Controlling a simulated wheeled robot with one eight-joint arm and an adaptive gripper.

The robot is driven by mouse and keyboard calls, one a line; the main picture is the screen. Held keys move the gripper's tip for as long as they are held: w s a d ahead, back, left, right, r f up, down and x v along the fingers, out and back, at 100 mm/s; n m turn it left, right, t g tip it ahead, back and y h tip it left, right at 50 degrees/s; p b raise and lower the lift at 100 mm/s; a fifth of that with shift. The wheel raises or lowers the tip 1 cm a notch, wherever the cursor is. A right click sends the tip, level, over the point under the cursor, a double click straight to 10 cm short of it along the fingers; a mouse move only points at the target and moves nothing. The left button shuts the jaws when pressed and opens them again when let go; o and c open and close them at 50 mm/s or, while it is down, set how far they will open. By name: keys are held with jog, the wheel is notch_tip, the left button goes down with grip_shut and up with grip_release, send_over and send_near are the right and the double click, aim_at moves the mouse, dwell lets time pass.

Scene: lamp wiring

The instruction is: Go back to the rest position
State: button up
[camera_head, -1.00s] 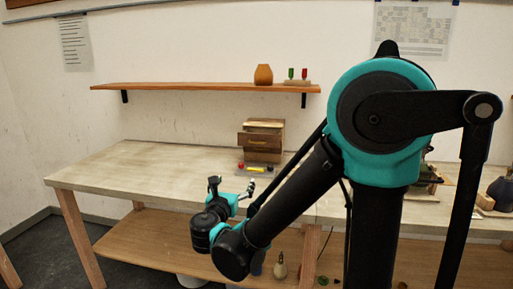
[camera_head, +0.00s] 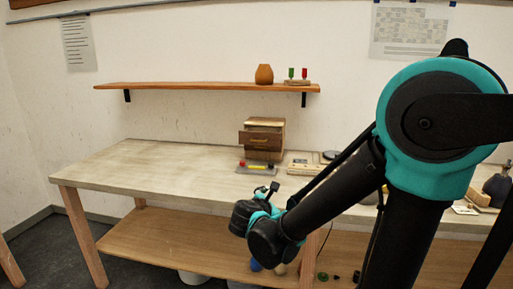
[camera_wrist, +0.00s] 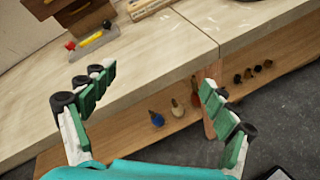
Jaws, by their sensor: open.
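My gripper (camera_head: 268,192) is in front of the table's front edge in the head view, partly hidden behind its own wrist. In the wrist view my gripper (camera_wrist: 158,92) shows its two green-padded fingers spread wide with nothing between them. Beyond the fingers lie the table edge and the lower shelf. The pale wooden table (camera_head: 150,165) stands ahead of me.
A small wooden drawer cabinet (camera_head: 262,138) stands on the table, with a grey tray (camera_wrist: 95,42) of coloured parts before it. Several small items lie on the lower shelf (camera_wrist: 110,140). The table's left part is clear.

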jog(key=s+d+f+m+g, duration=0.3)
jog(key=d+f+m, duration=0.2)
jog(key=d, duration=0.2)
jog(key=s+d+f+m+g+y, duration=0.2)
jog(key=s+f+m, duration=0.2)
jog(key=s+m, duration=0.3)
jog(key=s+d+f+m+g+y, duration=0.3)
jog(key=s+f+m, duration=0.2)
jog(key=m, duration=0.7)
jog(key=shift+s+f+m+y, duration=0.25)
jog(key=shift+s+m+y, duration=0.05)
jog(key=shift+s, duration=0.55)
